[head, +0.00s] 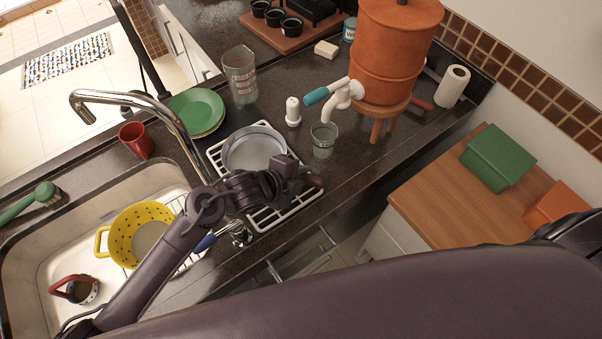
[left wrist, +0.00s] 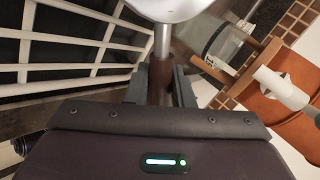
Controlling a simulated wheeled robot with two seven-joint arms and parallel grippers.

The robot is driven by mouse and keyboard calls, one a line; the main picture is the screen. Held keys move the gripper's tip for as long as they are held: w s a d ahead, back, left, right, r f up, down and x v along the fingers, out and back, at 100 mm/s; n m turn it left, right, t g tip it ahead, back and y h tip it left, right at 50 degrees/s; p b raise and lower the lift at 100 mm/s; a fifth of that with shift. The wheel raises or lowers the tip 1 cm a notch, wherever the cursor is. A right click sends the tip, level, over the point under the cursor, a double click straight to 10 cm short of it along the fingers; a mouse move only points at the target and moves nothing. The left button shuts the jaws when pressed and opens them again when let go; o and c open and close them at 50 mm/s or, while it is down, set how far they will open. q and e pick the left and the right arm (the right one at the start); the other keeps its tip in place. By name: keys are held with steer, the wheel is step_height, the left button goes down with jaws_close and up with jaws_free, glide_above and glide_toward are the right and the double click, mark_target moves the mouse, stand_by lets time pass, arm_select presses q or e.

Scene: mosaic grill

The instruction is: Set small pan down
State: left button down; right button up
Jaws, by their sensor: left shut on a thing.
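The small metal pan (head: 255,147) is over the white wire rack (head: 262,218) on the dark counter, looking roughly level. Whether its base touches the rack bars cannot be told. My left gripper (head: 305,181) is at the near right side of the pan and shut on its handle. In the left wrist view the brown handle (left wrist: 161,78) runs between the two fingers (left wrist: 160,92), and the pan's pale underside or side (left wrist: 170,8) shows at the top. The rack's bars (left wrist: 85,65) show at the left there. My right gripper is not in view.
A glass (head: 323,140) and a white bottle (head: 293,112) stand right of the pan, near the orange dispenser (head: 395,50). Green plates (head: 195,110) lie behind the rack. The faucet (head: 150,98) and sink with a yellow colander (head: 125,235) are at the left.

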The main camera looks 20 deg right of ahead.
arm_select(q)
steer(key=c, duration=1.3)
jaws_free()
steer(key=shift+o, duration=0.2)
steer(key=shift+r, duration=0.1)
steer(key=shift+s+a+r, duration=0.1)
steer(key=shift+a, duration=0.1)
steer(key=b+v, duration=0.1)
steer(key=v, duration=1)
steer(key=shift+r, duration=0.2)
steer(key=shift+s+a+f, duration=0.1)
steer(key=shift+s, duration=0.1)
